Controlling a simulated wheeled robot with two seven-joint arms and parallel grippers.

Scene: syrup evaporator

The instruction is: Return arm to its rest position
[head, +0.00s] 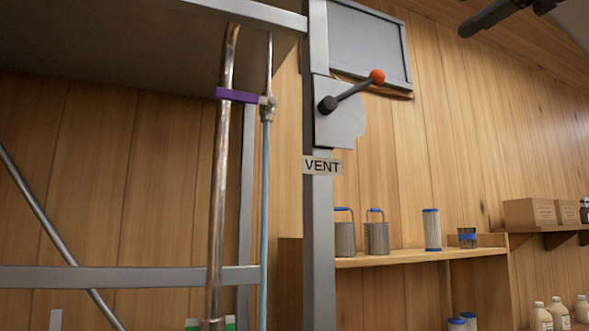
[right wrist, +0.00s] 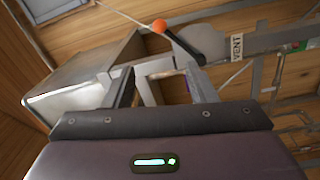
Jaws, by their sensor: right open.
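The vent lever (head: 352,92) has an orange ball knob and a dark pivot on a grey plate, on a post above the VENT label (head: 322,166). It slants up to the right. My right gripper (right wrist: 158,72) is open in the right wrist view, with nothing between its fingers. The lever's orange knob (right wrist: 160,25) shows beyond the fingertips, apart from them. A dark part at the top right of the head view looks like mine; its jaws cannot be made out there. My left gripper is out of view.
A copper pipe (head: 218,170) and a thin blue pipe (head: 264,210) with a purple handle (head: 237,95) stand left of the post. A wooden shelf (head: 420,257) holds several cans and filters. Brown boxes (head: 530,212) sit on a wall shelf at right.

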